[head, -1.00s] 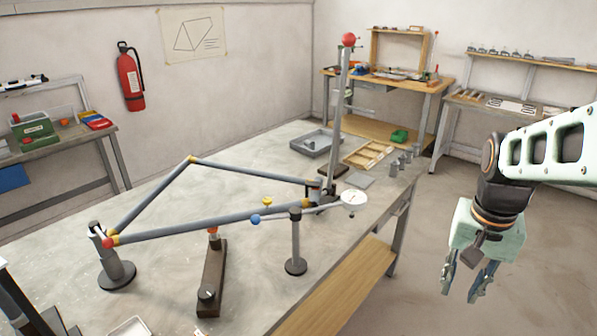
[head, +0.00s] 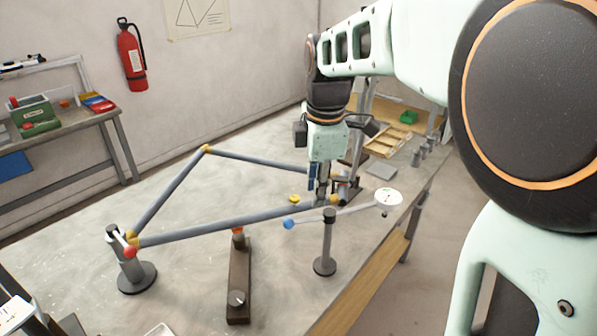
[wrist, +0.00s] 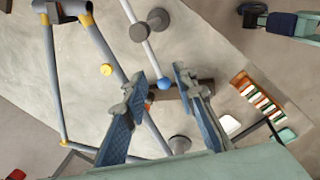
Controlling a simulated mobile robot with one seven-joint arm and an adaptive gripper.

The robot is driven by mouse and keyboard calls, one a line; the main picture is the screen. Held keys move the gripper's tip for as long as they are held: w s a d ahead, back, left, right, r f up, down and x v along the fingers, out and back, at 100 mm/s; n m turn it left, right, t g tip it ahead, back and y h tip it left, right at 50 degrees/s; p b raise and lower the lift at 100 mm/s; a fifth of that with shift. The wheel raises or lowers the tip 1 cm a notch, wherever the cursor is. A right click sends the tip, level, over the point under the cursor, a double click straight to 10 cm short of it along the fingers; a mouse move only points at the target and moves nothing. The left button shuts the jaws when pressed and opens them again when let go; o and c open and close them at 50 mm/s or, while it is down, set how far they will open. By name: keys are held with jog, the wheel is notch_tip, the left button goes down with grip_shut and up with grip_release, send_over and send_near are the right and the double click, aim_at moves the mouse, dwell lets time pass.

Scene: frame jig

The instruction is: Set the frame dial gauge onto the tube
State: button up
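The dial gauge has a round white dial (head: 388,197) and a thin rod ending in a blue ball (head: 288,224). Its rod rests across a grey post (head: 326,245), just in front of the long grey frame tube (head: 220,222). My gripper (head: 318,198) points down near the tube's right end, above the gauge's rod. In the wrist view my gripper (wrist: 160,78) is open and empty, with the blue ball (wrist: 165,83) showing between the fingertips. The tube (wrist: 108,52) runs alongside, left of the rod. The dial is outside the wrist view.
A dark block with a knob (head: 239,280) stands in front of the tube. A stand with a red ball (head: 130,253) holds the frame's left corner. A yellow knob (head: 294,198) lies behind the tube. Open tabletop (head: 190,290) shows at the front.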

aim_at(300, 220)
jog(key=a+f, duration=0.1)
jog(key=f, duration=0.2)
jog(key=w+a+f+n, duration=0.1)
jog(key=f, duration=0.2)
jog(key=w+a+f+n, duration=0.1)
jog(key=f, duration=0.3)
jog(key=shift+a+p, duration=0.2)
jog(key=shift+p, duration=0.1)
jog(key=shift+w, duration=0.1)
grip_shut()
